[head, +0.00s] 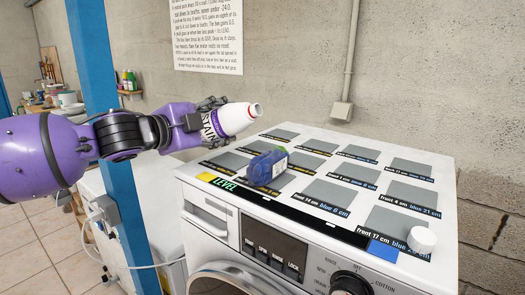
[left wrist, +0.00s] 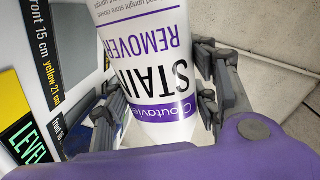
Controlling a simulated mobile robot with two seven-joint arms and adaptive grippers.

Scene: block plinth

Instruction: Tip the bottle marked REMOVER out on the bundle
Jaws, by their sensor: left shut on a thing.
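My left gripper (head: 205,118) is shut on a white bottle (head: 236,118) with a purple-and-white label. In the left wrist view the bottle (left wrist: 150,60) reads STAIN REMOVER, between the gripper's two fingers (left wrist: 160,108). It lies nearly on its side in the air, its uncapped, red-ringed mouth pointing right and slightly up. A dark blue bundle (head: 267,168) with a paler patch sits on the left part of the washing machine's top, below and a little right of the bottle. The bottle and bundle are apart. I see no liquid coming out. My right gripper is not in view.
The washing machine (head: 215,205) has grey squares with front and blue or yellow distance labels on top. A white round cap (head: 423,239) lies at its front right corner. A blue post (head: 105,60) stands behind my left arm. A pipe box (head: 341,110) is on the wall.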

